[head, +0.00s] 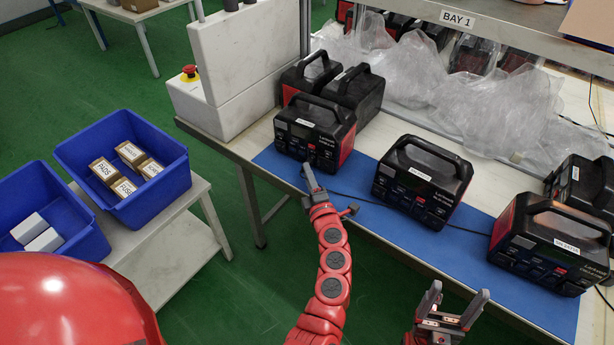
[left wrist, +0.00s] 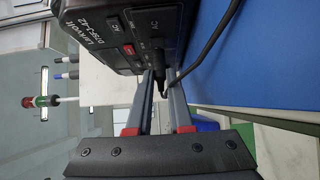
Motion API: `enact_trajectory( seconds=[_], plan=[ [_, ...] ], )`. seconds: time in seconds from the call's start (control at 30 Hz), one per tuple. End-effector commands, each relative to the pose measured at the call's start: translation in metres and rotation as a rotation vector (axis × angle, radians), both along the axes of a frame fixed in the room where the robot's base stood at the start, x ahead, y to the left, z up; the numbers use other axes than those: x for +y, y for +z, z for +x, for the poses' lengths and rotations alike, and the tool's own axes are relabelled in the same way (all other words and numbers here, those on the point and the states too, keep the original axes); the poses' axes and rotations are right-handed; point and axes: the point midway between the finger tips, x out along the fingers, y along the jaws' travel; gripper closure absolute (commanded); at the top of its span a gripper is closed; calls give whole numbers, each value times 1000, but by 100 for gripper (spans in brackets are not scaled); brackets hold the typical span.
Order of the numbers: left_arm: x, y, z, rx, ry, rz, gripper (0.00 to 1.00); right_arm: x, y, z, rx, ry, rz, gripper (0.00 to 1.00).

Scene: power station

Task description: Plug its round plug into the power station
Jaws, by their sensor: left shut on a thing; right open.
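A black power station with red sides (head: 318,135) stands at the left end of the blue mat (head: 275,160), its front facing me. Its front with AC labels also fills the top of the left wrist view (left wrist: 115,40). My left gripper (head: 309,176) is at the lower front of this station. It is shut on a black round plug (left wrist: 160,78), which points at the station front beside an AC label. I cannot tell whether the plug is inside a socket. Its black cable (left wrist: 212,48) curves away over the mat. My right gripper (head: 455,305) is open and empty, in front of the bench.
More power stations stand behind, at the middle (head: 422,180) and at the right (head: 550,245) of the bench. Clear plastic wrap (head: 430,85) lies behind them. A white box with a red button (head: 189,72) stands left. Blue bins (head: 165,180) sit on a low table.

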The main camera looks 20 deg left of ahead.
Motion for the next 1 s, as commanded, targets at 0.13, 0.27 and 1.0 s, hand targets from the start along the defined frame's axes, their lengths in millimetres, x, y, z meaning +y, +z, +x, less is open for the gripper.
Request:
enact_trajectory(
  seconds=[0.13,0.27,1.0],
  plan=[
    [-1,0,4,0,-1,0,100,0,-1,0,0,0,0,26],
    [-1,0,4,0,-1,0,100,0,-1,0,0,0,0,26],
    [-2,0,7,0,0,-1,72,0,-2,0,0,0,0,26]
  ],
)
